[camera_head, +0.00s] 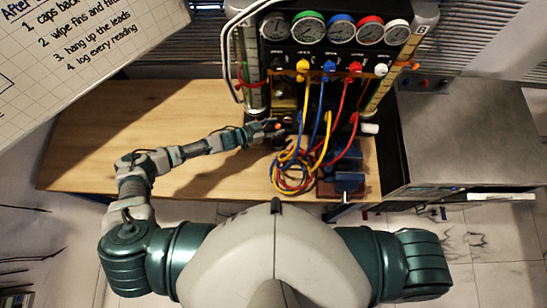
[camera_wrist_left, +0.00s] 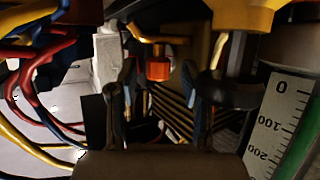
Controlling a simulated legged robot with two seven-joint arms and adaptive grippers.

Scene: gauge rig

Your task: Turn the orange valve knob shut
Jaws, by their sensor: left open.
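The orange valve knob (camera_wrist_left: 158,70) is a small block below a brass-coloured bent pipe in the left wrist view. It appears between the two dark fingertips of my left gripper (camera_wrist_left: 160,84), with visible gaps on both sides. The left gripper is open and empty. In the head view, my left gripper (camera_head: 274,129) reaches in from the left to the lower left of the gauge rig (camera_head: 330,57). A small orange spot shows at its fingertips there. My right gripper is out of view; only my right shoulder shows.
Yellow, blue and red hoses (camera_head: 292,172) hang in loops just right of the left gripper. A scaled tube (camera_wrist_left: 270,125) stands at the right in the wrist view. A grey metal cabinet (camera_head: 465,130) is at the right. The left wooden bench top (camera_head: 95,150) is clear.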

